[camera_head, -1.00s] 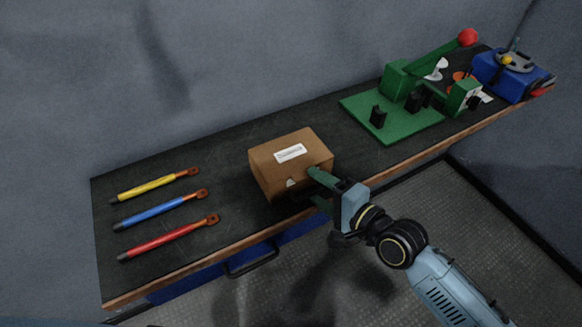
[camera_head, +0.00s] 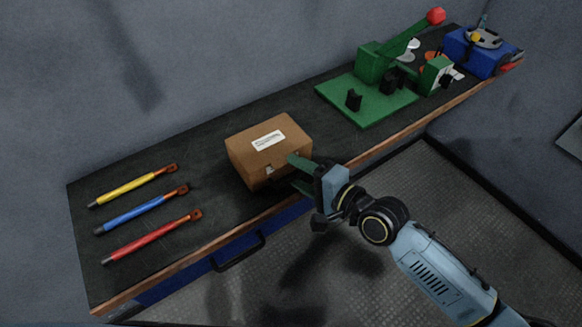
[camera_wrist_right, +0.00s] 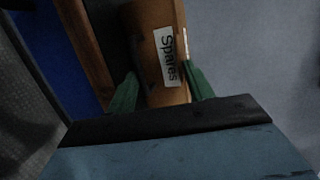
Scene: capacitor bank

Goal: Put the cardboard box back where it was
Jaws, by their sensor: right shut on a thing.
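The brown cardboard box (camera_head: 268,152) with a white label on top stands near the middle of the dark bench top. In the right wrist view the box (camera_wrist_right: 145,45) carries a label reading "Spares" and sits between my green fingers. My right gripper (camera_head: 297,176) is at the box's front right side, shut on it, with the arm coming in from the lower right. It also shows in the right wrist view (camera_wrist_right: 160,92). Whether the box's underside touches the bench is hard to tell. My left gripper is not in view.
Yellow (camera_head: 133,186), blue (camera_head: 142,210) and red (camera_head: 152,237) rods lie to the left on the bench (camera_head: 215,210). A green lever device (camera_head: 370,100) and a blue toolbox (camera_head: 480,55) stand at the right. A drawer handle (camera_head: 238,252) juts out below the front edge.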

